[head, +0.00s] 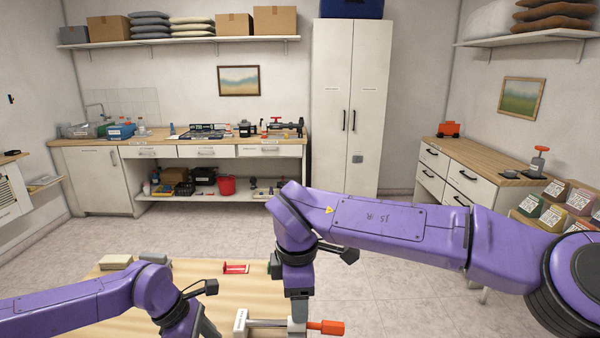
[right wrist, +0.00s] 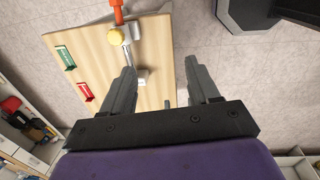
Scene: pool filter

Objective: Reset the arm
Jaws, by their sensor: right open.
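My right arm (head: 380,225) reaches in from the right, its wrist bent down over the wooden table's right part. My right gripper (head: 297,310) points down beside the clamp-like tool with an orange handle (head: 325,327). In the right wrist view the right gripper (right wrist: 160,72) is open, with nothing held between its fingers. The left finger overlaps the table and the right one is near its edge. My left arm (head: 80,305) comes in low from the left. My left gripper (head: 207,328) is mostly cut off by the bottom edge, so its jaws are unclear.
The wooden table (head: 200,290) carries a red holder (head: 236,268), a beige block (head: 115,262) and a grey block (head: 153,257). A green piece (right wrist: 65,58) also lies there. A workbench (head: 200,149), a tall cabinet (head: 345,100) and drawers (head: 465,180) line the walls. Open floor lies between.

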